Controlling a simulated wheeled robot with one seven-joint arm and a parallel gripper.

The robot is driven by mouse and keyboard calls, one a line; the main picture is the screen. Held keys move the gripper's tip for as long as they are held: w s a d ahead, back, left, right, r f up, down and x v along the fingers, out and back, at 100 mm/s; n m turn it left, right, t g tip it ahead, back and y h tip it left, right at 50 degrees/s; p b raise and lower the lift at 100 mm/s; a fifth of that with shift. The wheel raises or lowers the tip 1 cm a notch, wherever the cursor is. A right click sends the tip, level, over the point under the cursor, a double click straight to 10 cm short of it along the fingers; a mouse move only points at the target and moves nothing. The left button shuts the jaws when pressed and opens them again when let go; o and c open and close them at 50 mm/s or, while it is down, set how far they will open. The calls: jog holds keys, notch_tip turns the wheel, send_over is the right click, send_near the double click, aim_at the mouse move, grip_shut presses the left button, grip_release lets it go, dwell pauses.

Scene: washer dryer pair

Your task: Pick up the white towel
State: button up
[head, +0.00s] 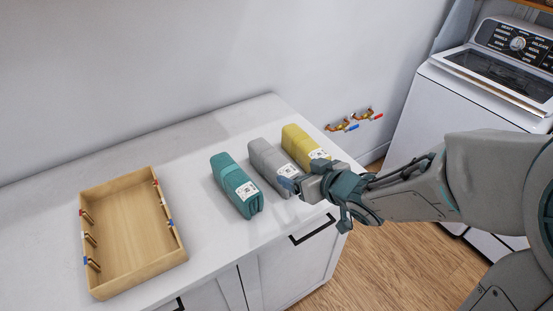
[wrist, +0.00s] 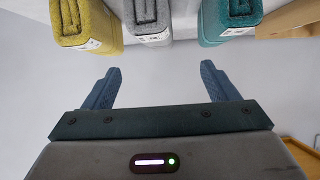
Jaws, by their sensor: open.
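The white towel, which looks light grey here, is a folded roll (head: 267,161) with a white tag, lying on the counter between a teal and a yellow towel. In the wrist view its rolled end (wrist: 147,20) is at the top, just left of centre. My gripper (head: 289,185) is at the near end of this towel and hides part of it in the head view. In the wrist view my gripper's two blue fingers (wrist: 160,73) are spread apart with nothing between them, and the towel's end lies beyond their tips, roughly in line with the gap.
The teal towel (head: 233,180) and yellow towel (head: 299,147) lie close on either side. A wooden tray (head: 133,229) with hooks sits on the counter (head: 205,265) at left. A wall is behind, with valves (head: 352,121) on it. A white washer (head: 440,100) stands at right.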

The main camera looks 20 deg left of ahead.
aim_at(277, 159)
jog(key=p+x, duration=0.1)
jog(key=x, duration=0.6)
jog(key=shift+w+f+p, duration=0.15)
jog(key=shift+f+p, duration=0.05)
jog(key=shift+p, duration=0.2)
jog(key=shift+w+r+p+x, duration=0.15)
jog(key=shift+p+x, duration=0.1)
jog(key=shift+x, duration=0.5)
jog(key=shift+r+p+x, duration=0.15)
jog(key=shift+p+x, duration=0.15)
jog(key=shift+x, duration=0.45)
jog(key=shift+w+r+p+x, duration=0.1)
jog(key=shift+p+x, duration=0.15)
jog(key=shift+x, duration=0.5)
jog(key=shift+w+a+f, duration=0.25)
jog(key=shift+a+f, duration=0.05)
jog(key=shift+a, duration=0.15)
jog(key=c, duration=1.3)
